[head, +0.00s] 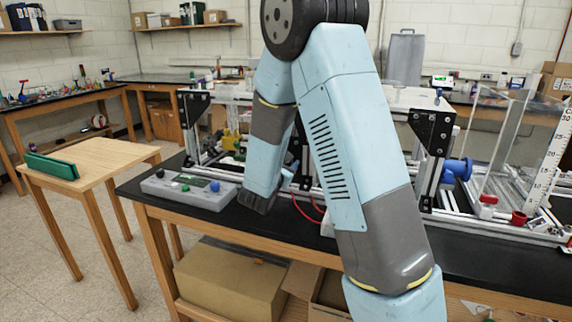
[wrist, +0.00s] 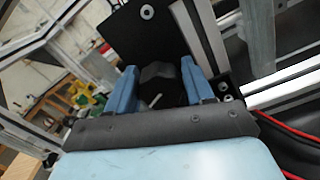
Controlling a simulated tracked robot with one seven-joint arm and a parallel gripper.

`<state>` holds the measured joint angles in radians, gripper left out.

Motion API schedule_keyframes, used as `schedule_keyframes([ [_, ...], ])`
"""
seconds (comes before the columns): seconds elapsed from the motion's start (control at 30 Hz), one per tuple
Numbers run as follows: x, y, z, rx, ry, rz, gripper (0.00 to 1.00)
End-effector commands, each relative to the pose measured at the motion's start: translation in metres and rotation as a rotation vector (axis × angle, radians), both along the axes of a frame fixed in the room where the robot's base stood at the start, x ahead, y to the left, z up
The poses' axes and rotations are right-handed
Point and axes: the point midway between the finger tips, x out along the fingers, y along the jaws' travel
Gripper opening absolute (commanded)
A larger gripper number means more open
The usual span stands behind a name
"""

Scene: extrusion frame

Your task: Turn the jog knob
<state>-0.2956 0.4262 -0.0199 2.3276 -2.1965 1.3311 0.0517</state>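A dark grey lobed part (wrist: 157,73), which looks like the jog knob, shows in the wrist view in front of a black plate (wrist: 140,28). My gripper (wrist: 157,86) has its two blue fingers spread, one to each side of this part in the picture. I cannot tell whether the fingers touch it or how far beyond them it lies. In the head view my arm hides this part and most of the gripper.
A grey control box (head: 212,199) with small buttons and a screen sits at the bench's left end. Metal extrusion rails (wrist: 285,82) and red cables (wrist: 285,128) lie close to the gripper's right. A wooden table (head: 95,166) stands left of the bench.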

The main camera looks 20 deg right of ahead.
Motion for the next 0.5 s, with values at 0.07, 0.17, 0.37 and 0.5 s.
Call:
schedule_keyframes([
  [0.07, 0.000, 0.000, 0.000, 0.000, 0.000, 0.000, 0.56],
  [0.17, 0.000, 0.000, 0.000, 0.000, 0.001, 0.000, 0.56],
  [0.37, -0.004, 0.004, -0.001, 0.000, 0.002, 0.001, 0.56],
  [0.5, -0.018, 0.014, -0.001, 0.001, 0.003, 0.004, 0.56],
])
